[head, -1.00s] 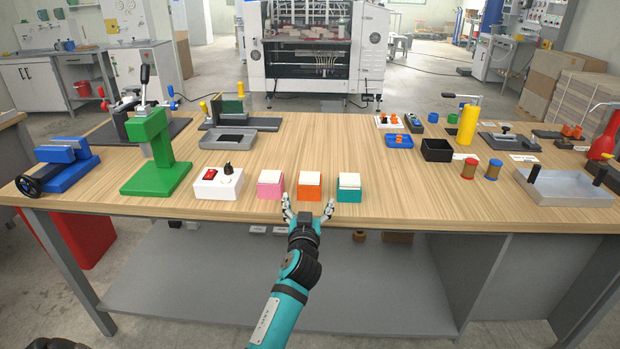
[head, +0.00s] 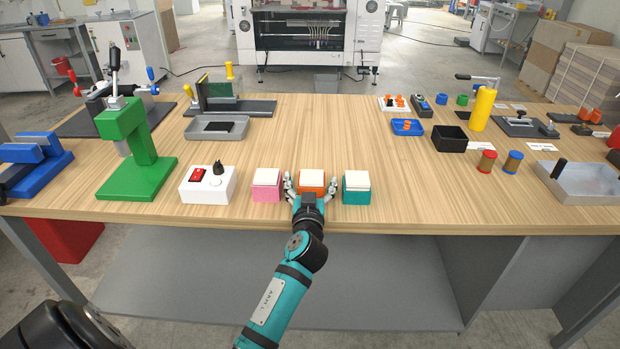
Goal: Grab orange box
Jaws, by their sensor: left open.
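The orange box (head: 312,179) with a white top stands on the wooden table near its front edge, between a pink box (head: 267,186) and a teal box (head: 356,188). My left gripper (head: 311,184) is open, with one finger on each side of the orange box. The fingers sit in the gaps between the orange box and its neighbours. I cannot tell whether they touch any box. The gripper's palm hides the lower front of the orange box. My right gripper is not in view.
A white switch box (head: 208,186) stands left of the pink box, and a green press (head: 135,155) further left. A black bin (head: 450,138) and a metal tray (head: 585,183) stand to the right. The wooden table (head: 330,125) is clear behind the three boxes.

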